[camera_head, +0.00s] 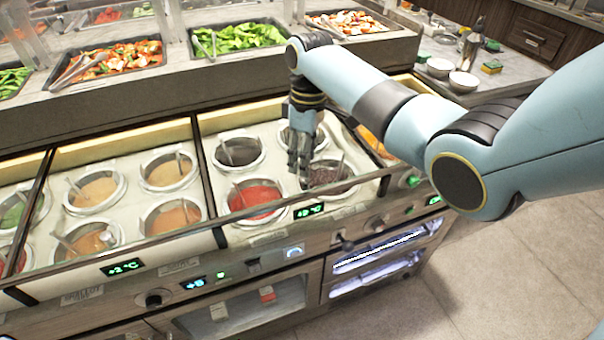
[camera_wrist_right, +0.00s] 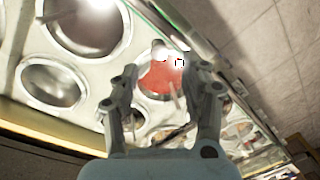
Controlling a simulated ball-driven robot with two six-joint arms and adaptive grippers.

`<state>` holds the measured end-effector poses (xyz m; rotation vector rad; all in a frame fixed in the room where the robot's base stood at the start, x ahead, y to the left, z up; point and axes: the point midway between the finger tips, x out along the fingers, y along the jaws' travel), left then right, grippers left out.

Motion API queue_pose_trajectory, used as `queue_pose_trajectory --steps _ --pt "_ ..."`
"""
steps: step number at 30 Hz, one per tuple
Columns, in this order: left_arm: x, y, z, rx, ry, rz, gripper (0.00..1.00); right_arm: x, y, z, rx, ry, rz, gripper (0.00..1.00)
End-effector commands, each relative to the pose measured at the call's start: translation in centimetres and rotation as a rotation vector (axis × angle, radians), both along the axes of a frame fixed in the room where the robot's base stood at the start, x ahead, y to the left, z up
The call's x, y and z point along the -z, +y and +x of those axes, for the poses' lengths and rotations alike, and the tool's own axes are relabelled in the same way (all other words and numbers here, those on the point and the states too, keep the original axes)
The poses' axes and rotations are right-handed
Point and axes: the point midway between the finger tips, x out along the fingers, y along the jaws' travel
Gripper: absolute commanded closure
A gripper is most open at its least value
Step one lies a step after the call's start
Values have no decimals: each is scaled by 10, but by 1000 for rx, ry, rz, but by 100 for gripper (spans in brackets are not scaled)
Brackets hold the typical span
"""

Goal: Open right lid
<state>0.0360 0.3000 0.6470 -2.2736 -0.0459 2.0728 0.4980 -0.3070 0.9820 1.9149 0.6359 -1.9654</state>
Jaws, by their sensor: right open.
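The right sauce section has a thin dark metal frame (camera_head: 208,172) around its wells, which seems to belong to the right lid. I cannot clearly see a lid panel or tell whether it is shut. My right gripper (camera_head: 303,178) points down over this section, close to a dark sauce well (camera_head: 330,176) and near the front edge. In the right wrist view the gripper (camera_wrist_right: 165,90) has its two fingers spread, with nothing between them. A red sauce well (camera_wrist_right: 158,78) shows beyond the fingers. Whether the fingers touch the frame cannot be told. My left gripper is not in view.
The left sauce section (camera_head: 128,158) holds several wells with ladles. Green temperature displays (camera_head: 309,210) and knobs line the front panel. Food trays (camera_head: 237,37) stand on the raised shelf behind. Bowls (camera_head: 463,81) sit on the back right counter. Floor (camera_head: 510,255) at the right is clear.

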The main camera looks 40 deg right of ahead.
Motion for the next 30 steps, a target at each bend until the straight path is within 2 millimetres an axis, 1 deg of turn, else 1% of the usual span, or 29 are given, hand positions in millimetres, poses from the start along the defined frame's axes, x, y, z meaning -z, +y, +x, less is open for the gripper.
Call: queue_pose_trajectory --steps 1,3,6,9,13,20,23,30 --pt "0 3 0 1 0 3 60 10 1 -1 1 4 0 54" --pt "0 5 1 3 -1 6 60 24 2 -2 2 5 0 54" --pt "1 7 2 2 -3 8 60 40 3 -2 2 2 0 54" --pt "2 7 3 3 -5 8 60 50 4 -3 1 1 0 54" --pt "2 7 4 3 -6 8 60 57 4 -3 1 0 -1 54" --pt "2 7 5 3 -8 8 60 57 4 -3 1 0 -1 54" --pt "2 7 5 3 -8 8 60 57 4 -3 1 0 -1 64" --pt "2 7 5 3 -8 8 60 57 4 -3 1 0 -1 96"
